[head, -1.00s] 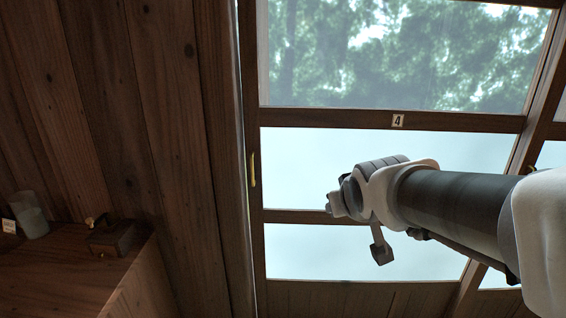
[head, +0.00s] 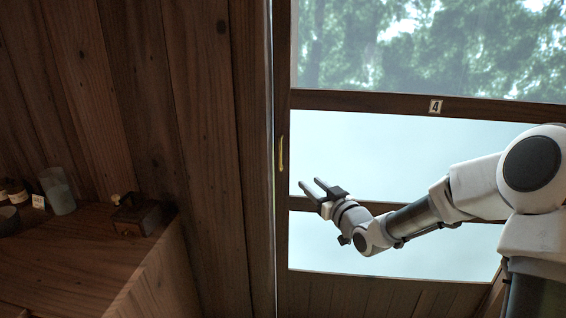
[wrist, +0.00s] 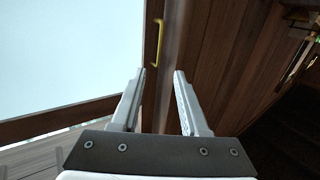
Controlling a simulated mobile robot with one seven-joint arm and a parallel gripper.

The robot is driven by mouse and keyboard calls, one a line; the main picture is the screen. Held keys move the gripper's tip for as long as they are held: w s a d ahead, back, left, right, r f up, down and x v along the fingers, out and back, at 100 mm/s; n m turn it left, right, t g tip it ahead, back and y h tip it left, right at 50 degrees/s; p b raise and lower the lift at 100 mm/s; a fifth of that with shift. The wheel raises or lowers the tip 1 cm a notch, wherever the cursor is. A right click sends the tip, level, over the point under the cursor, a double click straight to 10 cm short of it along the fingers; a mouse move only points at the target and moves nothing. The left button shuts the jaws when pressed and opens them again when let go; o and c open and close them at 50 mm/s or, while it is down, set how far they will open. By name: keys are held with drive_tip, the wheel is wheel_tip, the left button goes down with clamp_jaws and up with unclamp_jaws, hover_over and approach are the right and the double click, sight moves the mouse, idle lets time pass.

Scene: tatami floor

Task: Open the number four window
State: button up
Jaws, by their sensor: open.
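The number four window (head: 390,150) is a dark wood frame with glass panes, and a small "4" label (head: 435,106) sits on its upper crossbar. A thin yellow handle (head: 281,154) is on the left upright of the frame. The handle also shows in the wrist view (wrist: 157,42), above and beyond my fingertips. My gripper (head: 309,186) is open and empty, to the right of the handle and a little lower in the head view. In the wrist view my two fingers (wrist: 158,72) are spread apart and touch nothing visible. The window's left edge meets the wall post, with no visible gap.
A wood plank wall (head: 190,130) stands left of the window. A wooden counter (head: 90,262) at the lower left holds a small dark box (head: 139,217), a glass (head: 58,190) and jars. Trees show through the upper pane.

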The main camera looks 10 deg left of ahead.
sight(281, 157)
drive_tip(key=x, duration=1.7)
drive_tip(key=shift+w+a+r, duration=0.15)
drive_tip(key=shift+w+r, duration=0.05)
drive_tip(key=shift+w, duration=0.05)
clamp_jaws()
idle(1.0)
